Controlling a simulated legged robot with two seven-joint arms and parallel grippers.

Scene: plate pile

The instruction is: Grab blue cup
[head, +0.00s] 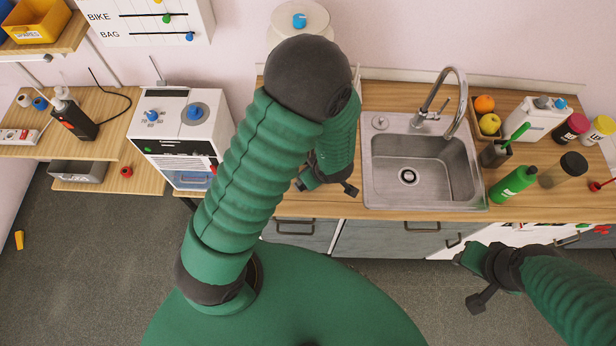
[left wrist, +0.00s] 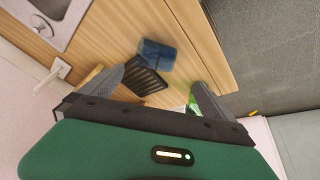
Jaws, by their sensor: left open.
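The blue cup (left wrist: 158,55) shows in the left wrist view on the wooden counter, beyond and between my left fingertips, apart from them. It is not visible in the head view, where my left arm covers part of the counter. My left gripper (head: 326,186) is over the counter's front edge, left of the sink. It is open and empty, with its fingers spread in the left wrist view (left wrist: 160,82). My right gripper (head: 470,278) is open and empty, in front of the counter at the lower right.
A black slotted item (left wrist: 146,80) lies close to the cup. The sink (head: 416,175) is to the right, with a green bottle (head: 514,184) and fruit box (head: 488,118) beyond it. A white coffee machine (head: 182,135) stands at left. The wooden counter (left wrist: 110,45) has bare room near the cup.

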